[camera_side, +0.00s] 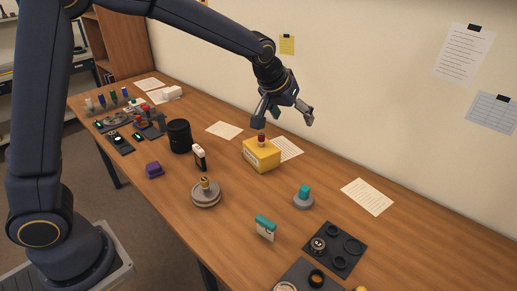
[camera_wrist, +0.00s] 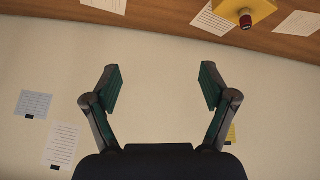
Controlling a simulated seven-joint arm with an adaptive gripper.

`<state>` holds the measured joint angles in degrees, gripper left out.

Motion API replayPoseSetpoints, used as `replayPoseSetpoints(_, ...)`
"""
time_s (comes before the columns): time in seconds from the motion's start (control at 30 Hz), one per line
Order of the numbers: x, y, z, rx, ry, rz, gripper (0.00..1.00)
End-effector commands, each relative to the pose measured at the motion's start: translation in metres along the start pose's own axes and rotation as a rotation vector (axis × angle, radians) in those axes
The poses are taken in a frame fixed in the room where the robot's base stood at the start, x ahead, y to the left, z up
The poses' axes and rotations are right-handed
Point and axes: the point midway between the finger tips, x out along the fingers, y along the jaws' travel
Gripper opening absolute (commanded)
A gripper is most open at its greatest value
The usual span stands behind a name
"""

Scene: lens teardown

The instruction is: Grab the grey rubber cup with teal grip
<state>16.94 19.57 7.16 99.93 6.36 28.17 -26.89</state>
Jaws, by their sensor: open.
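The grey rubber cup with teal grip (camera_side: 303,197) stands upright on the table, right of the middle in the side view. Its base is a grey disc and its top is a teal knob. My gripper (camera_side: 284,120) is open and empty, raised above the table near the yellow box, up and to the left of the cup. In the wrist view my gripper (camera_wrist: 160,90) shows two spread fingers with teal inner pads and nothing between them. The cup is not visible in the wrist view.
A yellow box (camera_side: 262,154) with a red-topped piece (camera_wrist: 246,20) stands below my gripper. A round grey stand (camera_side: 206,195), a teal-and-white item (camera_side: 266,228) and a black tray (camera_side: 334,262) with rings lie around the cup. A paper sheet (camera_side: 367,197) lies right of it.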

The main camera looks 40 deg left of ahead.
Motion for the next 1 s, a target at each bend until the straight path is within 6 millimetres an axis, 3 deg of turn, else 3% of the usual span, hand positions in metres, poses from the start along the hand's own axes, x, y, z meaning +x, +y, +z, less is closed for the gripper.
replayPoseSetpoints(0.03,0.031,0.011,0.013,0.031,-0.039,-0.014,0.84)
replayPoseSetpoints(0.1,0.061,0.021,0.030,0.068,-0.082,-0.030,0.84)
replayPoseSetpoints(0.2,0.091,0.027,0.055,0.106,-0.138,-0.051,0.84)
replayPoseSetpoints(0.33,0.109,0.031,0.076,0.132,-0.179,-0.064,0.84)
replayPoseSetpoints(0.47,0.129,0.031,0.082,0.137,-0.182,-0.062,0.84)
replayPoseSetpoints(0.8,0.203,0.025,0.094,0.136,-0.180,-0.061,0.84)
replayPoseSetpoints(1.0,0.219,0.024,0.097,0.135,-0.179,-0.060,0.84)
